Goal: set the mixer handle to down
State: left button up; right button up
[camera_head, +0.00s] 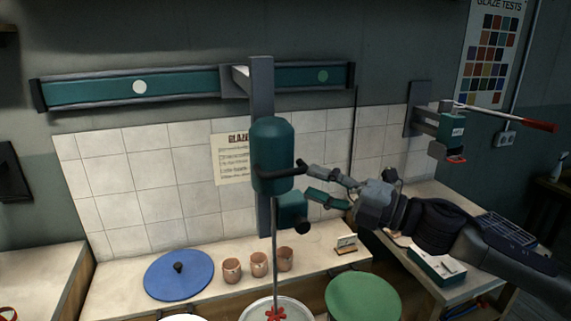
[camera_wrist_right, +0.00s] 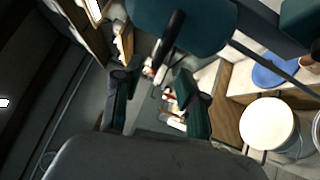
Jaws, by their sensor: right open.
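The mixer (camera_head: 272,143) is a teal cylinder on a grey upright, with a thin shaft hanging from it. Its black handle (camera_head: 276,170) runs across the front of the body and points right, roughly level. My right gripper (camera_head: 311,181) is open, just right of the handle's end, with its upper fingertip close to that end. In the right wrist view the dark handle (camera_wrist_right: 171,36) shows ahead, its near end in line with the gap between the spread fingers (camera_wrist_right: 155,88). I cannot tell whether they touch. My left gripper is out of view.
Below the mixer is a white bucket (camera_head: 247,313) with a red paddle in it, beside a green round lid (camera_head: 363,297). The counter holds a blue lid (camera_head: 179,274) and copper-coloured cups (camera_head: 259,263). A red-tipped lever (camera_head: 538,125) sticks out at the right.

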aim_at(291, 174)
jog(key=p+x, duration=0.1)
jog(key=x, duration=0.5)
jog(key=shift+r+p, duration=0.15)
jog(key=shift+p, duration=0.25)
jog(key=shift+w+a, duration=0.3)
jog(key=shift+a, duration=0.2)
grip_shut()
